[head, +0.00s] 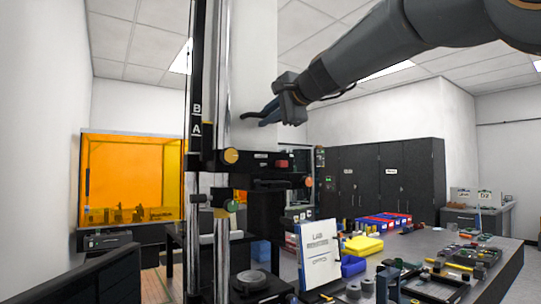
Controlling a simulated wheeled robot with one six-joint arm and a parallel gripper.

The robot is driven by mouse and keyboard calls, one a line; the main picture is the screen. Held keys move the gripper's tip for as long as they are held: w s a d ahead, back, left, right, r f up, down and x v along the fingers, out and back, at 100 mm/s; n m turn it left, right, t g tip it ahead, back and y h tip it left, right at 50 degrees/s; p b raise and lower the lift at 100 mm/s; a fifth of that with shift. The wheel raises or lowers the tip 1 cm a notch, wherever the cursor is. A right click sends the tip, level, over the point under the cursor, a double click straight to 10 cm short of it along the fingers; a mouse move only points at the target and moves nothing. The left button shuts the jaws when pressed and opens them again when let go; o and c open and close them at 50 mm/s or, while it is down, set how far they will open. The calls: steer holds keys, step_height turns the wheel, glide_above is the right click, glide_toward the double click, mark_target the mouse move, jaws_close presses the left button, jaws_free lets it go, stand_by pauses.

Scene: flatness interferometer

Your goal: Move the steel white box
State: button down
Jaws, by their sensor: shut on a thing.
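The steel white box (252,60) is a tall, pale upright housing beside the chrome column, and its top runs out of the picture. Its lower end is just above a black carriage (262,166). My gripper (258,114) comes in from the right, its dark blue fingers lying across the box's lower right side. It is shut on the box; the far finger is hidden. Marks B (197,108) and A (196,129) are on the dark rail left of the box, B above A.
Below are a round dark stage (252,281) and a white sign (320,256). A cluttered bench (500,262) is at right. Black cabinets (370,180) stand behind.

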steer(key=shift+r, duration=0.3)
steer(key=shift+r+p, duration=0.55)
steer(key=shift+r, duration=0.05)
stand_by(0.8)
steer(key=c, duration=1.8)
jaws_free()
steer(key=shift+o, duration=0.2)
steer(key=shift+f, duration=0.1)
